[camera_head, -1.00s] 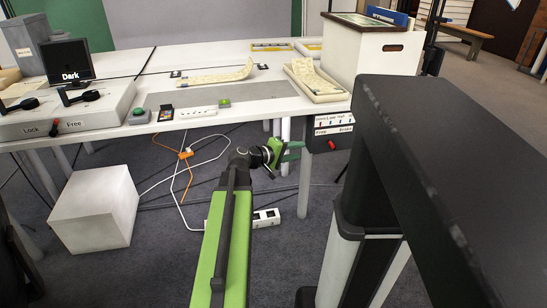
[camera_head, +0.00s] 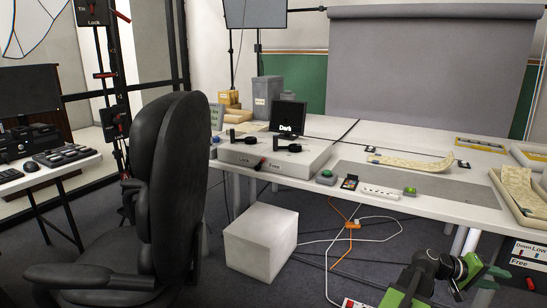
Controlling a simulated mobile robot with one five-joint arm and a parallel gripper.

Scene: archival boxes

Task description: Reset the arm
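My arm enters at the bottom right of the head view, with a green link and black joints. My gripper (camera_head: 496,277) is at its end, low in front of the white table (camera_head: 440,207) and below its front edge. Its two greenish fingers point right and look apart, with nothing visible between them. The lower part of the arm is cut off by the frame's bottom edge.
A black office chair (camera_head: 178,165) stands at the left. A white cube (camera_head: 261,242) is on the floor beneath the table, near orange and white cables (camera_head: 352,226). A tray with a curled strip (camera_head: 520,190) lies at the table's right. Carpet between chair and cube is clear.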

